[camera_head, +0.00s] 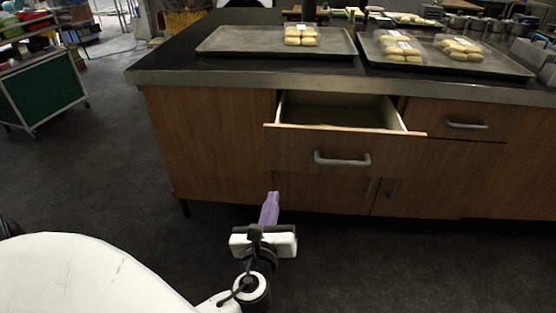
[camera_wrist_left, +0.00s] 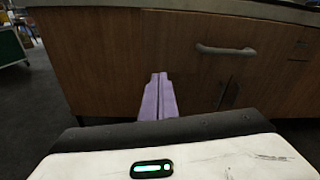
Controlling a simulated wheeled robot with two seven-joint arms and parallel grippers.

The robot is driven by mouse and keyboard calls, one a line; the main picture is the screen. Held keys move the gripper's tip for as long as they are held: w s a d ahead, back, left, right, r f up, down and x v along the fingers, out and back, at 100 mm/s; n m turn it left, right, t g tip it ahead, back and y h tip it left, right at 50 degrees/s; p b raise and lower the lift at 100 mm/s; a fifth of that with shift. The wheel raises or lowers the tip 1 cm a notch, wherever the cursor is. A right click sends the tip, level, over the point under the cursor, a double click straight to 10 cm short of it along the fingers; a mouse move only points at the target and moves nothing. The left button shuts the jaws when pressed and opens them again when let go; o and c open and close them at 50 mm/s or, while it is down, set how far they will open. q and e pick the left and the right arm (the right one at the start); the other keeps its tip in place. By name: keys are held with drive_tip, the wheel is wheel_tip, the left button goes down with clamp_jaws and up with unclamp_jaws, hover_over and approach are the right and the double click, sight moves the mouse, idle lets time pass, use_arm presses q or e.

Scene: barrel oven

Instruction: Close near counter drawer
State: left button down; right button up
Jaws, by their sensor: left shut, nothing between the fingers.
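The near counter drawer (camera_head: 300,147) stands pulled out from the wooden counter, its inside empty as far as I can see. It has a grey bar handle (camera_head: 342,159). In the left wrist view the drawer front (camera_wrist_left: 200,30) and its handle (camera_wrist_left: 226,49) show ahead and to the upper right. My left gripper (camera_head: 271,196) has purple fingers, shut with nothing between them. It is below and left of the handle, apart from the drawer in the head view. The fingers also show in the left wrist view (camera_wrist_left: 158,80). My right gripper is not in view.
The counter top (camera_head: 170,58) holds a tray (camera_head: 225,41) and another tray (camera_head: 500,66) with packs of bread rolls. A shut drawer (camera_head: 460,119) is to the right, cupboard doors (camera_head: 420,190) below. A green-sided cart (camera_head: 42,97) stands left. Dark floor is clear in front.

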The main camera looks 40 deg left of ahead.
use_arm(q)
wheel_tip(320, 180, up, 3)
drive_tip(key=w+a+m+y, duration=0.1)
drive_tip(key=w+a+m, duration=0.1)
drive_tip(key=b, duration=0.2)
approach(278, 147)
drive_tip(key=shift+t, duration=0.4)
drive_tip(key=x, duration=0.5)
drive_tip(key=shift+w+a+f, duration=0.15)
drive_tip(key=shift+a+f, duration=0.05)
drive_tip(key=shift+f, duration=0.1)
drive_tip(key=shift+w+a, duration=0.25)
drive_tip(key=shift+w, duration=0.15)
drive_tip(key=shift+a, duration=0.1)
